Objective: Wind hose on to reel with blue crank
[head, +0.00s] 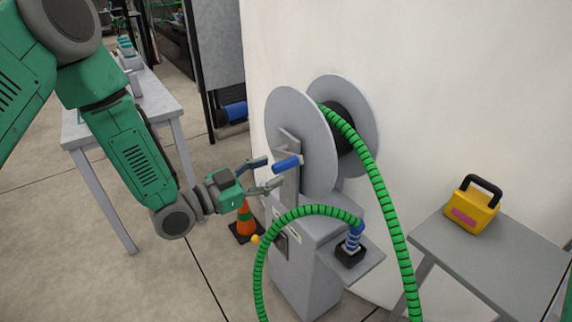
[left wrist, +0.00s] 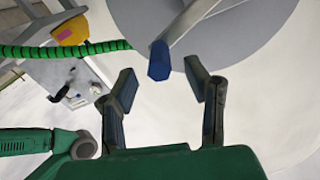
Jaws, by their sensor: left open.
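The reel has two grey discs (head: 300,135) on a grey pedestal (head: 300,275), with a dark drum between them. A blue crank handle (head: 287,163) sticks out toward the left from the grey crank arm. The green ribbed hose (head: 382,190) runs from the drum down past the bottom edge; a loop of green hose ends at a blue fitting on the pedestal's ledge. My left gripper (head: 268,173) is open, its fingers pointing at the handle. In the left wrist view the blue handle (left wrist: 159,62) shows just beyond and between the open fingertips. My right gripper is not in view.
A yellow box (head: 472,207) with a black handle stands on a grey table (head: 500,262) at the right. An orange cone (head: 245,222) stands on the floor left of the pedestal. A white wall is behind the reel. Another table (head: 160,98) is at the left.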

